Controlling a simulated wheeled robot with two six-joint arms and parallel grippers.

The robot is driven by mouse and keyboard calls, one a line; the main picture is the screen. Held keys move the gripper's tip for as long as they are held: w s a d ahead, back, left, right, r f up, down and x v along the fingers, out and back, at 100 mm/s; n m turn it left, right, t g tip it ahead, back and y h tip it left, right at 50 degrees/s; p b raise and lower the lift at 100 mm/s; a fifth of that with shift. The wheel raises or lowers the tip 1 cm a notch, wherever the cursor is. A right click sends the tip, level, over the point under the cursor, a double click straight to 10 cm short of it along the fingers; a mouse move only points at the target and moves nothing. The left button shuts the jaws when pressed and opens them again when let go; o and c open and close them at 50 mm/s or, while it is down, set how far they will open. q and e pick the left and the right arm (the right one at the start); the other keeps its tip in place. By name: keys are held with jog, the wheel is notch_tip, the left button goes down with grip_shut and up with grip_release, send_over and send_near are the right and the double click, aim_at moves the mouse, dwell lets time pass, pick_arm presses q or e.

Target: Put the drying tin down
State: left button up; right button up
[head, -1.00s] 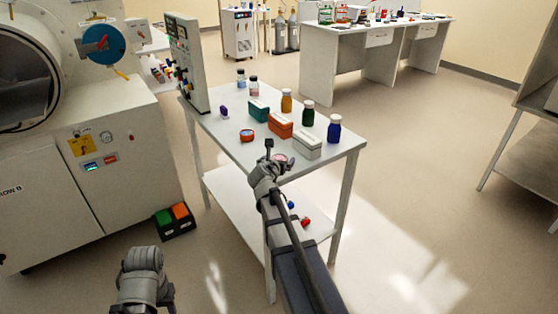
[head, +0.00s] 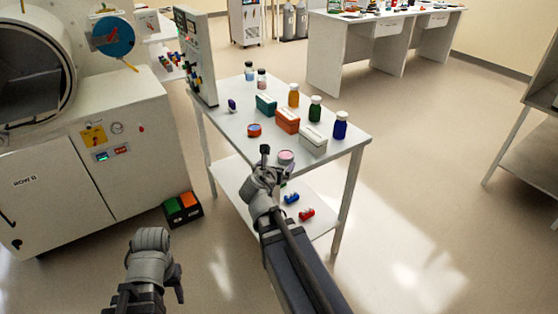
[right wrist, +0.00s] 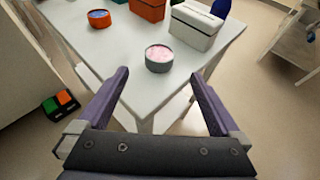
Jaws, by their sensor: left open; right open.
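A round grey tin with pink contents (head: 286,157) stands upright on the white table near its front edge. It also shows in the right wrist view (right wrist: 159,59), just beyond my fingertips. My right gripper (head: 274,168) is open and empty, at the table's front edge, with a gap to the tin. In the right wrist view, its two fingers (right wrist: 160,76) are spread wide with nothing between them. My left gripper (head: 176,285) is low at the bottom left, away from the table; its fingers are barely visible, and it holds nothing that I can see.
A glovebox (head: 90,150) stands left.

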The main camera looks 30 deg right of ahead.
jog(key=shift+a+f, duration=0.1)
jog(key=s+a+f+m+g+y, duration=0.2)
jog(key=s+a+m, duration=0.4)
jog(key=a, duration=0.3)
jog(key=s+a+f+m+g+y, duration=0.3)
jog(key=s+a+f+m, duration=0.3)
jog(key=a+m, duration=0.3)
jog(key=s+a+f+m+g+y, duration=0.3)
jog(key=s+a+f+m+g, duration=0.2)
jog(key=a, duration=0.6)
jog(key=s+m, duration=0.2)
jog(key=m, duration=0.1)
jog(key=shift+a+f, duration=0.15)
